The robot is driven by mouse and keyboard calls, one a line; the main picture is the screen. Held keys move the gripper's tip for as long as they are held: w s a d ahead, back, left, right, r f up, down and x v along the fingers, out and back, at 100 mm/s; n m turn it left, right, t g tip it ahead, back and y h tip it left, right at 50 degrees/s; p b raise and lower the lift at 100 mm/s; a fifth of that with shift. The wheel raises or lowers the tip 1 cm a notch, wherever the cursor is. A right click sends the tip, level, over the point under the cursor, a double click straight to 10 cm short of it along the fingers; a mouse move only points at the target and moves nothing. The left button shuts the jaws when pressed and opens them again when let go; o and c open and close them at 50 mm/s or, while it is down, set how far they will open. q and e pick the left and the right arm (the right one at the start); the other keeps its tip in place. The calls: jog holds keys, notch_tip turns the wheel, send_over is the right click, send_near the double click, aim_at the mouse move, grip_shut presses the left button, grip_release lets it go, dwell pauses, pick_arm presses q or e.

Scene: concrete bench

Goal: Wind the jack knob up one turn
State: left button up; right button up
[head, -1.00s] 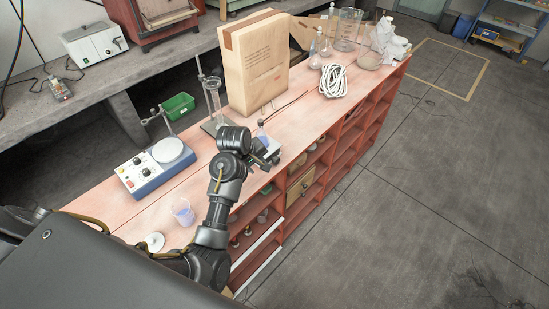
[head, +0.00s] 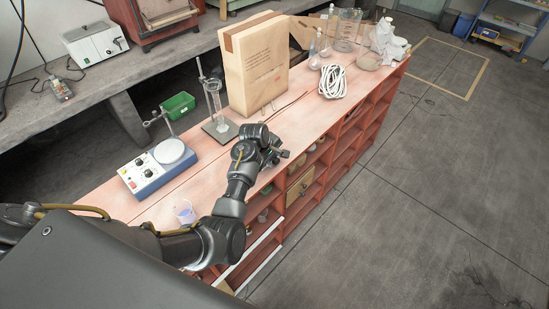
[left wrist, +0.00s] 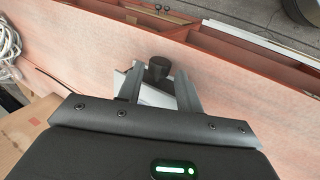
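In the left wrist view the dark round jack knob (left wrist: 158,67) shows between the tips of my left gripper (left wrist: 157,78). The fingers stand apart, with a narrow gap visible on each side of the knob. In the head view my left gripper (head: 276,152) is at the bench's front edge and hides most of the jack. My right gripper is in neither view.
Open shelves (head: 345,145) lie below the front edge.

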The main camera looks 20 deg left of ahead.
pick_arm(q)
jog(key=shift+x, duration=1.05)
jog(key=c, duration=0.7)
jog(key=shift+w+r, duration=0.1)
